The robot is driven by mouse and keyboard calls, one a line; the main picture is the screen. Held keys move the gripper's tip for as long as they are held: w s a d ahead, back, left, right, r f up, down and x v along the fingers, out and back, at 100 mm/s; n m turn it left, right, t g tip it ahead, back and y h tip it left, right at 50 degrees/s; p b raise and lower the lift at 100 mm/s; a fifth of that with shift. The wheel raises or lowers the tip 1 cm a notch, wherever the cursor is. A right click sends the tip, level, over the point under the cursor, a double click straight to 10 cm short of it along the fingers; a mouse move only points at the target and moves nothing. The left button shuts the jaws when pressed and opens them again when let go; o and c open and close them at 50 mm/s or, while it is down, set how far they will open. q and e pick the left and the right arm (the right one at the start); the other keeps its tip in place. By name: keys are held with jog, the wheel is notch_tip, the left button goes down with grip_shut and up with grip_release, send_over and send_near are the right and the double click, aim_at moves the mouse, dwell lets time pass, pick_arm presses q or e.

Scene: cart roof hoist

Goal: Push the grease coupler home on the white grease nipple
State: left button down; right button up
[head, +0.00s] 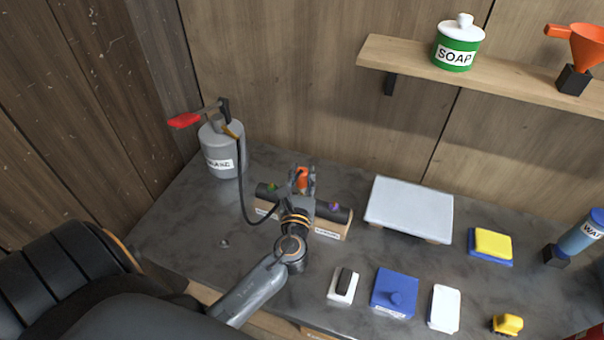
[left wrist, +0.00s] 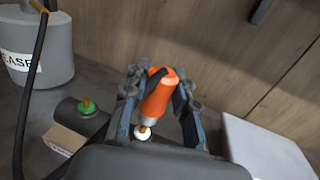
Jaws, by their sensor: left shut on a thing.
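My left gripper (head: 302,182) is shut on the orange grease coupler (head: 303,178), which also shows between the fingers in the left wrist view (left wrist: 160,94). The coupler is tilted a little there, its grey tip pointing down. The white grease nipple (left wrist: 143,132) shows right below that tip, on the dark bar (head: 262,192). I cannot tell whether tip and nipple touch. In the head view the gripper hides the white nipple. A green nipple (left wrist: 88,106) is to its left and a purple nipple (head: 335,206) to its right. My right gripper is not in view.
A black hose (head: 242,190) runs from the grey grease can (head: 222,150) to the coupler. A pale grey slab (head: 408,208) stands right of the bar. Several small items, including a blue box (head: 394,292), lie at the front right. A shelf (head: 480,75) is above.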

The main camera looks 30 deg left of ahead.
aim_at(301, 187)
dwell(0.6)
pick_arm(q)
jog(key=shift+f+b, duration=1.2)
jog(key=shift+f, duration=0.3)
jog(key=c, duration=1)
grip_release()
jog(key=v, duration=1.2)
jog(key=shift+d+f, duration=0.1)
jog(key=shift+f, duration=0.05)
